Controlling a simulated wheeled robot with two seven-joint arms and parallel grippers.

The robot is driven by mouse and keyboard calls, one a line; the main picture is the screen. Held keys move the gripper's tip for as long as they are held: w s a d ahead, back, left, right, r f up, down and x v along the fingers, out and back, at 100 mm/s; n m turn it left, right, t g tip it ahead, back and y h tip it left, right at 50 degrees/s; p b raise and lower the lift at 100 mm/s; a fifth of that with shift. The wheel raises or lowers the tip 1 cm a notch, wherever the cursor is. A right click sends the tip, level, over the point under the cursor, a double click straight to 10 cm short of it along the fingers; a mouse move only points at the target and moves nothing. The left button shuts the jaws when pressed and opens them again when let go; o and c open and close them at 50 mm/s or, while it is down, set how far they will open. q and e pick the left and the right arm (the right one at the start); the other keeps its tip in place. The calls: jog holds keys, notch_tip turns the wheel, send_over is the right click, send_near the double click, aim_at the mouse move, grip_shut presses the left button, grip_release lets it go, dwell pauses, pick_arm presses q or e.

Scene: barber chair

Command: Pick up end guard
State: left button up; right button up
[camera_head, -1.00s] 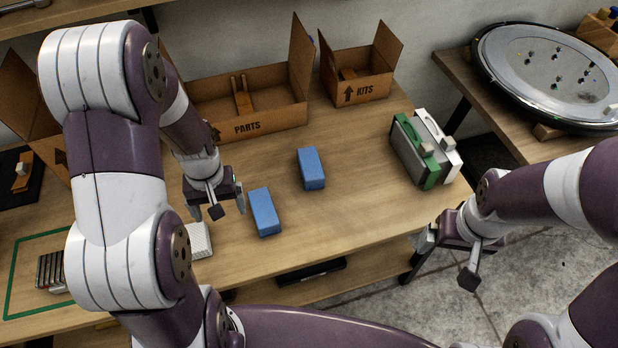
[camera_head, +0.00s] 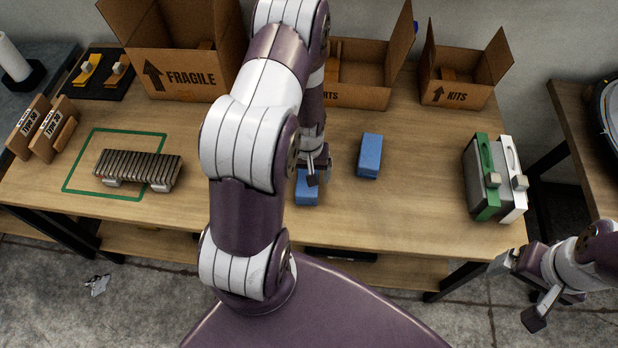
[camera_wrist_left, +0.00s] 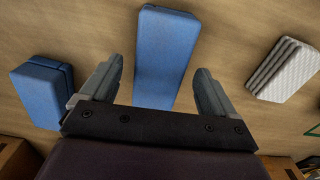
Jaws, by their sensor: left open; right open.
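I cannot tell for certain which piece is the end guard. Two upright brown plates with labels (camera_head: 42,130) stand at the table's left end. A green panel (camera_head: 484,170) and a white panel (camera_head: 516,165), each with a pale knob, stand at the right end. My left gripper (camera_head: 313,172) is partly hidden by its arm, above the nearer blue block (camera_head: 307,192). In the left wrist view its open fingers (camera_wrist_left: 160,68) straddle a blue block (camera_wrist_left: 166,50) in the picture, with contact unclear. My right gripper (camera_head: 506,262) is open and empty beyond the table's front right corner.
Another blue block (camera_head: 370,155) lies behind. A black mat (camera_head: 103,73) holds small parts. A pale finned block (camera_wrist_left: 283,70) shows in the wrist view.

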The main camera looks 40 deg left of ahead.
pick_arm(q)
jog(key=shift+f, duration=0.7)
jog(key=shift+w, duration=0.1)
jog(key=shift+c, duration=0.9)
jog(key=c, duration=0.9)
jog(key=shift+r, duration=0.1)
